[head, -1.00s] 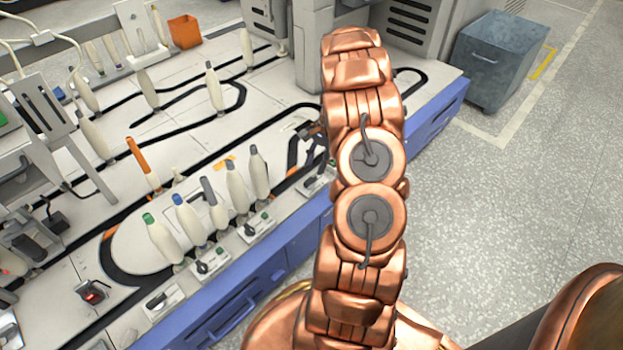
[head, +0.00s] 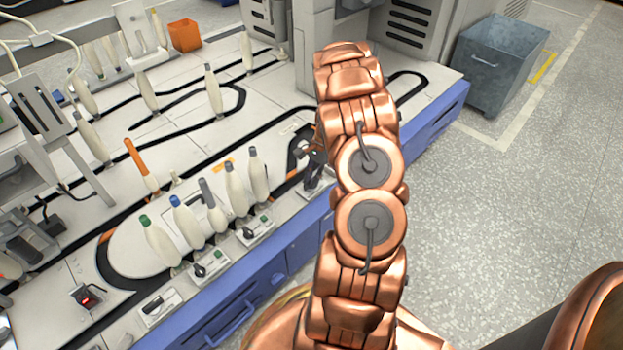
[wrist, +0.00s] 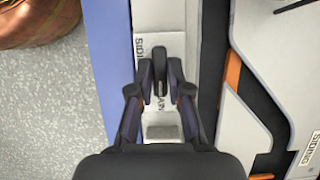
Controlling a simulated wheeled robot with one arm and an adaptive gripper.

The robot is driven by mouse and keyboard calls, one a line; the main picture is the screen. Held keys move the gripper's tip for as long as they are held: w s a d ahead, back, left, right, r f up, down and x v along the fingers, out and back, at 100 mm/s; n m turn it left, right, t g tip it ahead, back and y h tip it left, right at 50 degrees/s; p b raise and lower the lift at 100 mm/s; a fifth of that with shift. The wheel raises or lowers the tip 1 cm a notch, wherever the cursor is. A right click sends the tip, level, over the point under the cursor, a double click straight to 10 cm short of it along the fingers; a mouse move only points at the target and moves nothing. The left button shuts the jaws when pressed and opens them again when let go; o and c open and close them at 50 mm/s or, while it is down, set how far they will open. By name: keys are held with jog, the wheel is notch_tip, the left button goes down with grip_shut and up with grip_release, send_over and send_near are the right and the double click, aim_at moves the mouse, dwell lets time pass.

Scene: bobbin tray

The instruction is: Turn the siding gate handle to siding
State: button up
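The siding gate handle (wrist: 160,75) is a dark lever on a pale plate (wrist: 162,131) lettered SIDING and MAIN, in the wrist view. It points toward the top of that picture, along the plate, its far end near SIDING. My gripper (wrist: 160,80) has its dark fingertips on either side of the lever, close to it. Whether they press on it cannot be told. In the head view my gripper (head: 314,155) is low over the plate at the table's front edge, left of my copper arm. The handle is hard to make out there.
Several bobbins stand left of my gripper, the nearest a grey-topped one (head: 258,176). Other switch plates (head: 257,230) line the front edge. A blue table side (head: 255,295) drops to the floor.

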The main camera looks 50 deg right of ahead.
grip_shut()
jog(key=shift+r+n+p, duration=0.1)
jog(key=shift+n+p, duration=0.2)
jog(key=shift+p, duration=0.2)
jog(key=shift+w+r+n+g+p, duration=0.15)
jog(key=shift+n+g+p, duration=0.15)
jog(key=shift+n+p, duration=0.4)
jog(key=n+g+p, duration=0.1)
jog(key=n+p, duration=0.1)
jog(key=shift+w+a+p, duration=0.1)
jog(key=shift+w+p, duration=0.05)
jog(key=shift+p, duration=0.2)
jog(key=n+g+h+p, duration=0.1)
jog(key=n+p, duration=0.2)
jog(key=n, duration=0.1)
jog(key=shift+w+n, duration=0.15)
jog(key=shift+n, duration=0.25)
jog(key=shift+a+f+n+g+h+p, duration=0.15)
jog(key=shift+n+g+h+p, duration=0.25)
jog(key=shift+n, duration=0.35)
jog(key=shift+f+n+g+h+p, duration=0.1)
jog(key=shift+n+g+h+p, duration=0.15)
jog(key=shift+n+p, duration=0.4)
jog(key=shift+n, duration=0.3)
